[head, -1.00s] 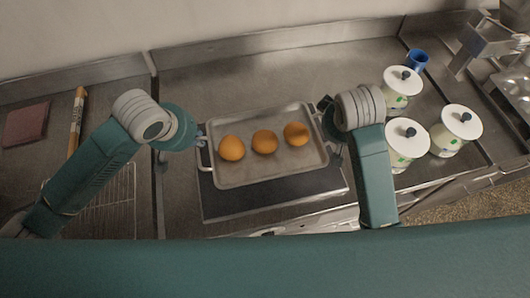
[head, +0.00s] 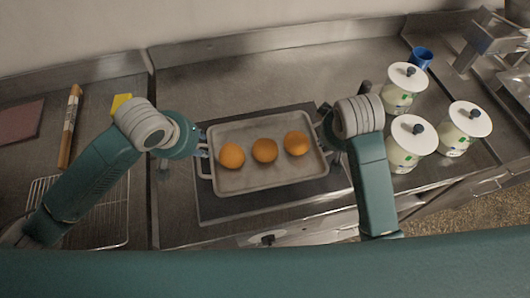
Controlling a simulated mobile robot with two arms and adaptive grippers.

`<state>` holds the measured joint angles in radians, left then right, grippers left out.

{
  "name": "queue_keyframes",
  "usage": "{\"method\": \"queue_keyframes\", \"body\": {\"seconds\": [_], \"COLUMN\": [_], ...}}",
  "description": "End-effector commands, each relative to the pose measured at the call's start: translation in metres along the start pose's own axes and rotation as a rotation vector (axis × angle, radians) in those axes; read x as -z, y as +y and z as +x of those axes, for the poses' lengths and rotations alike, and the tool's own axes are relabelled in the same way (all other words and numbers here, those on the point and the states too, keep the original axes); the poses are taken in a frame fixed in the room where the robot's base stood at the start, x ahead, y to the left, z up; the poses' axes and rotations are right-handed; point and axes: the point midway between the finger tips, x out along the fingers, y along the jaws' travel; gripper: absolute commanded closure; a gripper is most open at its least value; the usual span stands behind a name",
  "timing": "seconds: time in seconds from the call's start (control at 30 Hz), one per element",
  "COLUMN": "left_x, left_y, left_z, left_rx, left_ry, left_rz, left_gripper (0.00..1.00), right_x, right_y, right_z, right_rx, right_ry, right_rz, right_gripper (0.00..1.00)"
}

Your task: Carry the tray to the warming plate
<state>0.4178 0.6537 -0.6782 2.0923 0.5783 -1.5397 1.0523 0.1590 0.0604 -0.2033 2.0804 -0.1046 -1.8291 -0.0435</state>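I cannot tell whether the tray touches the plate. My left gripper (head: 203,153) is at the tray's left handle, its fingers closed around it. My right gripper (head: 326,134) is at the right handle, largely hidden by its own wrist, and moves together with the tray.
White lidded jars (head: 408,140) and a blue cup (head: 420,58) stand to the right. The counter behind the tray is clear.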

Motion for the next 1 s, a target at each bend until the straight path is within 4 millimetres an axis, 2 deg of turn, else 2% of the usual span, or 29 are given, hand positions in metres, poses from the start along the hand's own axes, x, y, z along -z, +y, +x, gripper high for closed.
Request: {"method": "queue_keyframes", "body": {"seconds": [0.17, 0.27, 0.37, 0.7, 0.83, 1.0], "left_x": [0.002, 0.002, 0.003, 0.002, 0.001, 0.001], "left_y": [-0.003, -0.003, -0.003, -0.001, -0.001, -0.001], "left_z": [-0.001, -0.008, -0.023, -0.094, -0.111, -0.12], "left_rx": [0.006, 0.005, 0.006, 0.003, 0.002, 0.003], "left_ry": [0.002, 0.004, 0.006, 0.006, 0.004, 0.002], "left_rz": [-0.002, -0.002, -0.001, 0.001, -0.001, 0.0], "left_gripper": [0.67, 0.67, 0.67, 0.67, 0.67, 0.67], "right_x": [-0.001, -0.001, -0.001, -0.002, -0.002, -0.001], "right_y": [0.002, 0.002, 0.003, 0.003, 0.004, 0.004], "right_z": [0.0, 0.001, 0.001, 0.001, 0.001, -0.003], "right_rx": [-0.004, -0.005, -0.006, -0.007, -0.007, -0.007], "right_ry": [-0.003, -0.004, -0.004, -0.005, -0.005, -0.003], "right_rz": [0.001, 0.001, 0.001, 0.002, 0.002, 0.002], "right_gripper": [0.67, 0.67, 0.67, 0.67, 0.67, 0.67]}}
